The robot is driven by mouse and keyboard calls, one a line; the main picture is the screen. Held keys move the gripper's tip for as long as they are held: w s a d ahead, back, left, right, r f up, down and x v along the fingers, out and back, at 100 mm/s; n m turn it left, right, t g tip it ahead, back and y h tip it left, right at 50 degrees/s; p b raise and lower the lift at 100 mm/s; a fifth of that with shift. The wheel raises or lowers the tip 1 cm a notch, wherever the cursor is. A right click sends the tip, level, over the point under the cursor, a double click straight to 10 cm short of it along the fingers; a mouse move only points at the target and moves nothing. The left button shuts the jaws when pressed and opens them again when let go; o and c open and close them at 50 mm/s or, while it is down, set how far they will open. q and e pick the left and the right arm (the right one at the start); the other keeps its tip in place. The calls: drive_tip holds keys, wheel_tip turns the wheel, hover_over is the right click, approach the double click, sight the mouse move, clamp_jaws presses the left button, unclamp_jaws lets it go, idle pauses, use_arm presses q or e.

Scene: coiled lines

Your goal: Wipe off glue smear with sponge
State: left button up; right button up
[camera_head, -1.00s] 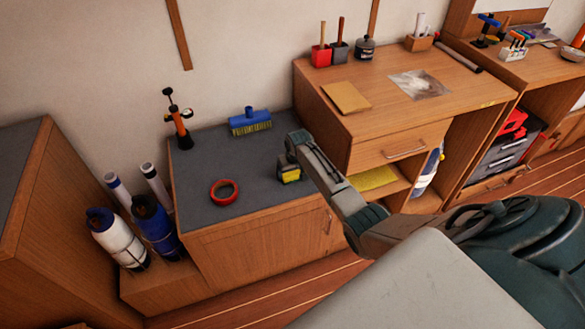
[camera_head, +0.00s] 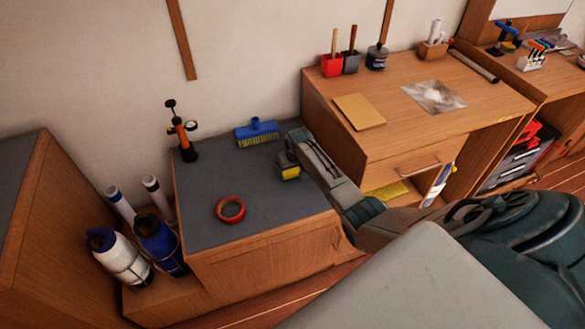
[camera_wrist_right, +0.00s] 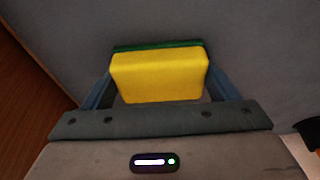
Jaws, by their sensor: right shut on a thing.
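My right gripper (camera_head: 287,166) is shut on a yellow sponge with a green layer. The sponge shows in the head view (camera_head: 291,173) at the dark grey counter, and large between the fingers in the wrist view (camera_wrist_right: 160,77). I cannot tell whether the sponge touches the counter. A whitish smear (camera_head: 437,94) lies on a greyish patch on top of the wooden desk, to the right of and apart from the gripper. My left gripper is not in view.
On the grey counter (camera_head: 200,223) are a red tape roll (camera_head: 230,208), a blue brush (camera_head: 257,132) and an orange-black tool (camera_head: 181,135). On the desk (camera_head: 385,140) are a tan sheet (camera_head: 359,111), red (camera_head: 332,66) and dark holders and a dark jar (camera_head: 377,56). The desk's front middle is clear.

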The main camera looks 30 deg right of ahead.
drive_tip(key=shift+w+d+r+p, duration=0.1)
drive_tip(key=shift+w+r+p, duration=0.4)
drive_tip(key=shift+r+p, duration=0.35)
drive_tip(key=p+v, duration=0.2)
drive_tip(key=v, duration=0.2)
drive_tip(key=shift+w+p, duration=0.1)
drive_tip(key=shift+p, duration=0.2)
drive_tip(key=shift+w+d+r+p, duration=0.1)
drive_tip(key=shift+w+r+p, duration=0.05)
drive_tip(key=shift+r+p, duration=1.05)
drive_tip(key=shift+r, duration=0.15)
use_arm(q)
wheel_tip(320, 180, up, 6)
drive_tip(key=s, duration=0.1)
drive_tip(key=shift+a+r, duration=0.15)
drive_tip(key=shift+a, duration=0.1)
use_arm(e)
drive_tip(key=shift+f, duration=0.1)
